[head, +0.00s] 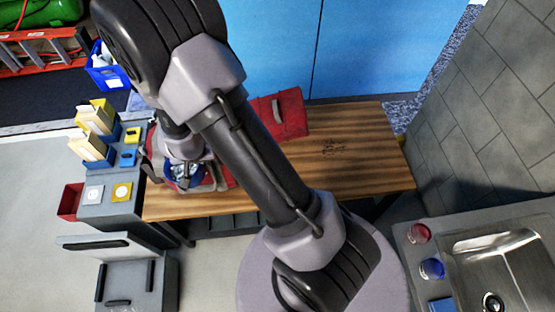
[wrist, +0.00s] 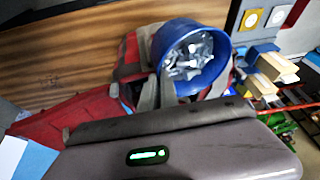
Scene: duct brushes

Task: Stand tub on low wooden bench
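The blue tub (head: 171,178), filled with grey-white pieces, shows below my gripper at the left end of the low wooden bench (head: 365,150). In the wrist view the tub (wrist: 159,44) is close and its open mouth is turned towards the camera. My gripper (wrist: 190,92) is right by the tub's near side, with grey finger parts next to its wall. I cannot tell whether the fingers are closed on it. A grey and red bag-like thing (wrist: 130,68) is beside the tub and partly hidden. The tub's underside is hidden.
A red case (head: 290,115) lies on the bench behind my arm. The bench's right part is bare. A grey cabinet top (head: 105,205) with small boxes stands at left. A tiled wall and a sink (head: 495,245) are at right.

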